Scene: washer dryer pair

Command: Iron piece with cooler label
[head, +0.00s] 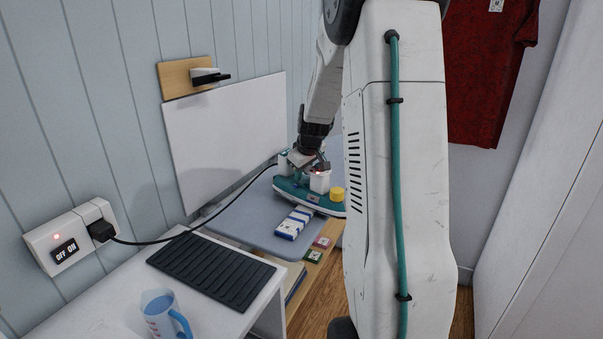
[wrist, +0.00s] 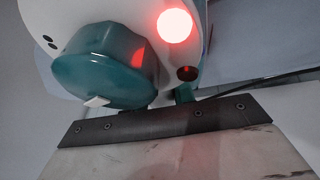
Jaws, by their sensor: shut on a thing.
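A teal and white iron (head: 318,190) is on the grey-blue ironing board (head: 240,222), partly hidden by my arm. My gripper (head: 312,168) is shut on the iron at its upper part. The wrist view shows the iron's teal dial (wrist: 105,68) with a white pointer, a lit red lamp (wrist: 175,25) and a small dark lamp (wrist: 187,73). A folded white and blue cloth piece (head: 294,222) lies on the board in front of the iron. A red-framed label (head: 321,242) and a green-framed label (head: 314,256) sit at the board's near edge; their symbols are too small to read.
A wall socket (head: 70,235) marked OFF ON has a red light and a black plug; its cord runs to the iron. A black ribbed mat (head: 211,268) and a blue jug (head: 162,313) stand on the white counter. A yellow item (head: 337,194) is beside the iron.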

